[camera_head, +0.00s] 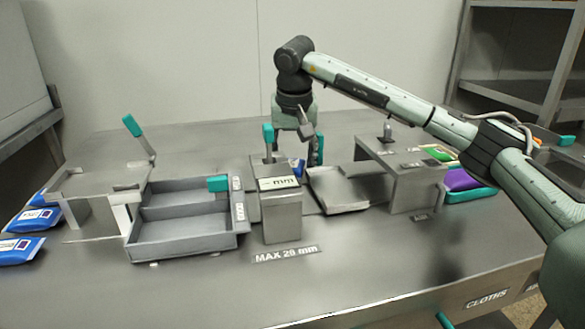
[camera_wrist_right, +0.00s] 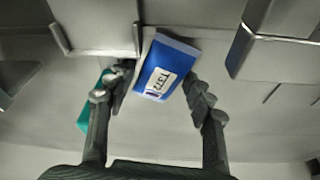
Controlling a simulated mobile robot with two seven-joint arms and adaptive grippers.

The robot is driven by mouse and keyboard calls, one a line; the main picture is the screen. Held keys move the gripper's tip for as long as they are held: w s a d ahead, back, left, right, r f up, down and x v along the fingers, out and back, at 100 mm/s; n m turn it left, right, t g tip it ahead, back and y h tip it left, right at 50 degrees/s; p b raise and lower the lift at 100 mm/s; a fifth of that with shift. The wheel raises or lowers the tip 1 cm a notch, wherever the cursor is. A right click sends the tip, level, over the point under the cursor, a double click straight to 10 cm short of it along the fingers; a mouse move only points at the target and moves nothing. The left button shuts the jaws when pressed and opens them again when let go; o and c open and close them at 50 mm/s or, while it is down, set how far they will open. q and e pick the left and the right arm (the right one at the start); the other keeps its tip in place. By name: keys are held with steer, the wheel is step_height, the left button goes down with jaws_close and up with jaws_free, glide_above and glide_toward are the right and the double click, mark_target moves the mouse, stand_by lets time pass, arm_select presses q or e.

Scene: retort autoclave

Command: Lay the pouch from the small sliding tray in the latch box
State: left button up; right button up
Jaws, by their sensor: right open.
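My right gripper (camera_head: 296,150) is lowered behind the small "mm" box. The right wrist view shows its fingers (camera_wrist_right: 160,100) open on either side of a blue pouch (camera_wrist_right: 165,65) with a white "T372" label. The pouch's blue edge (camera_head: 299,166) just shows in the head view, mostly hidden. A shallow grey tray (camera_head: 338,190) lies right of the "mm" box; I cannot tell which tray the pouch rests on. A wide grey box with two compartments and a teal tab (camera_head: 188,232) stands at left; I cannot tell whether it is the latch box. My left gripper is not in view.
The "mm" box (camera_head: 281,215) stands in front of the gripper. A grey stand (camera_head: 105,185) with a teal lever and blue pouches (camera_head: 22,250) are at far left. A grey bridge-like stand (camera_head: 410,187) and a purple pouch (camera_head: 460,180) are at right.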

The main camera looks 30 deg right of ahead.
steer(key=c, duration=1)
steer(key=shift+r, duration=0.15)
